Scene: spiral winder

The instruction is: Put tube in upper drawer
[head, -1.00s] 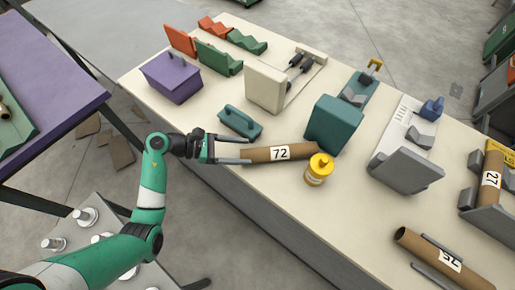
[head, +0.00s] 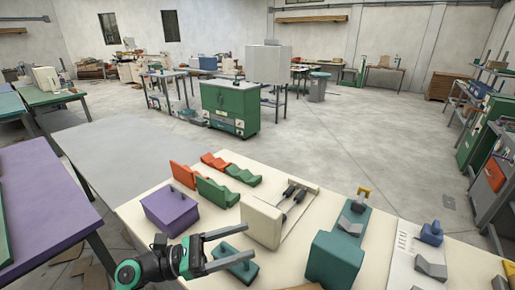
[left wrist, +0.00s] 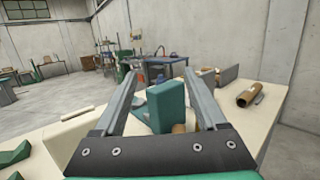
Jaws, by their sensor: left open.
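A brown cardboard tube (left wrist: 248,95) lies at the bench's right in that view. A small brown patch (left wrist: 178,128) shows below the teal block; I cannot tell if it is a tube. The head view shows no tube now. A green cabinet (head: 230,105) with drawers low on its front stands across the floor. My right gripper is not in view.
The cream bench (head: 140,212) holds a purple box (head: 168,212), orange and green holders, a cream block (head: 262,222) and a teal block (head: 335,260). A purple table (head: 45,200) stands left. Open grey floor lies between the bench and the green cabinet.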

